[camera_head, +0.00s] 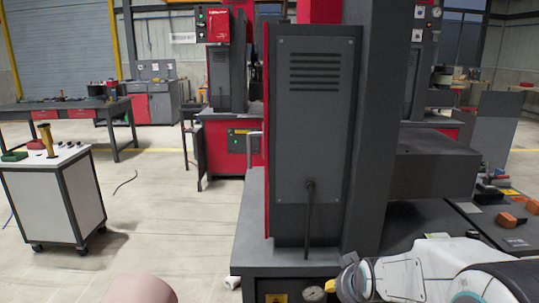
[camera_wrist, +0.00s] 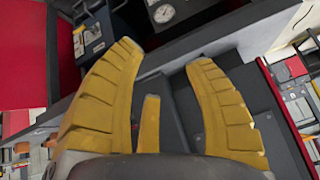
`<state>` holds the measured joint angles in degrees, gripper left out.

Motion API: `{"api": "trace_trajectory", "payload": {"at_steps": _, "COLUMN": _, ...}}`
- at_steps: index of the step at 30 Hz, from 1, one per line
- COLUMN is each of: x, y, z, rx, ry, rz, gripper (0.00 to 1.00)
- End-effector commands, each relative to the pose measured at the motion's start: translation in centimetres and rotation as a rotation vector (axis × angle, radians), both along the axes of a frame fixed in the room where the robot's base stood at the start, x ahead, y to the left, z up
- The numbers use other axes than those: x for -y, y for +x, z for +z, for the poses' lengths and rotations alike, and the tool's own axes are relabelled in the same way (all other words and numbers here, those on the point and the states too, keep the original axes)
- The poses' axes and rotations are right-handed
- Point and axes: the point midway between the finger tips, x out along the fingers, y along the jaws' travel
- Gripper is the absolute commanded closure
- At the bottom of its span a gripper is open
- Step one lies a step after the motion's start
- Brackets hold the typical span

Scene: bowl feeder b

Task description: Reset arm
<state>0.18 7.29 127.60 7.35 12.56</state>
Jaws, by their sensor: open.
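My gripper (camera_wrist: 165,60) shows in the wrist view with its yellow ribbed fingers spread apart. It is open, and nothing is between the fingers. The view is tilted, and a grey machine surface with a round white gauge (camera_wrist: 163,13) lies beyond the fingertips. In the head view, part of my white and teal arm (camera_head: 425,268) shows at the lower right, in front of the machine base. A yellow part of my gripper shows at the arm's left end, close to a gauge (camera_head: 314,293); the fingertips are not clear there.
A tall dark grey machine cabinet (camera_head: 310,150) stands directly ahead on a grey base (camera_head: 252,225). Orange blocks (camera_head: 507,219) lie on a dark surface at the right. A white wheeled cart (camera_head: 45,202) stands at the left. The floor (camera_head: 165,215) between cart and machine is mostly clear.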

Motion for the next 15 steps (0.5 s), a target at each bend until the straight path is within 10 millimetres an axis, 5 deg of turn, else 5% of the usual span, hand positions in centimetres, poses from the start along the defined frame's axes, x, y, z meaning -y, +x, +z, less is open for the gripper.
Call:
{"api": "trace_trajectory", "payload": {"at_steps": 1, "x": 0.0, "y": -2.1, "z": 2.9, "rx": -0.021, "ry": -0.012, "rz": 0.016, "gripper": 0.52}}
{"api": "trace_trajectory", "payload": {"at_steps": 6, "x": 0.0, "y": -9.6, "z": 7.4, "rx": -0.128, "ry": -0.049, "rz": 0.073, "gripper": 0.52}}
{"api": "trace_trajectory", "payload": {"at_steps": 15, "x": -0.1, "y": -20.7, "z": 11.6, "rx": -0.281, "ry": -0.09, "rz": 0.16, "gripper": 0.52}}
